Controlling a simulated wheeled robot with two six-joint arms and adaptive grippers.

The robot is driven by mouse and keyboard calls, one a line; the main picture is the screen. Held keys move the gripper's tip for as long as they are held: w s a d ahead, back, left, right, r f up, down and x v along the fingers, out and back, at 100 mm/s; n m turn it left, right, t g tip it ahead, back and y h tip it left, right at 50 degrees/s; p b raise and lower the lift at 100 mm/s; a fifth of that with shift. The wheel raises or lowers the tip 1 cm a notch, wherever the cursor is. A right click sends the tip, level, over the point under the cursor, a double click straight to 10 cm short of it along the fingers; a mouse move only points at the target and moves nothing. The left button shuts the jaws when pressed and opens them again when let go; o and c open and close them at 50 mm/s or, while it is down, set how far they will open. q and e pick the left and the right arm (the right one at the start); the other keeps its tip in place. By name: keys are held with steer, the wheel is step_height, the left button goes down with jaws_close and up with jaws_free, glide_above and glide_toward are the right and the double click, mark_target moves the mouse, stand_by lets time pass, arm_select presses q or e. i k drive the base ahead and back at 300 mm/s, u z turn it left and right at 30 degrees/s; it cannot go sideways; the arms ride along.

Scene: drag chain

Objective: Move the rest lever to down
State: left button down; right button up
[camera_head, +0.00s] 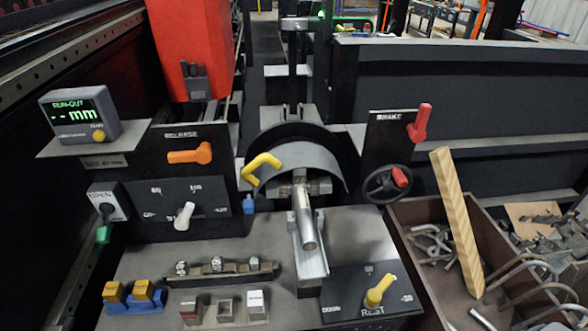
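The yellow rest lever (380,290) sits on a dark panel (345,283) marked REST at the front right of the machine. Its handle tilts up and to the right, pointing between the top mark and the right mark of the panel. The DOWN mark is at the panel's left, away from the handle. Neither of my grippers shows in the head view, and nothing touches the lever.
A brown bin (405,211) with metal hooks and a wooden bar (456,220) stands right of the panel. A trough with a metal tube (304,218) is to its left. A brake lever (420,122) and a handwheel (387,184) stand behind.

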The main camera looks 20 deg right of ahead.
mark_target(374, 296)
steer(key=z, duration=0.05)
steer(key=k, duration=0.5)
steer(key=z, duration=0.1)
steer(key=i, duration=0.45)
steer(key=z, duration=1.45)
steer(key=i, duration=0.15)
steer(key=u, duration=0.3)
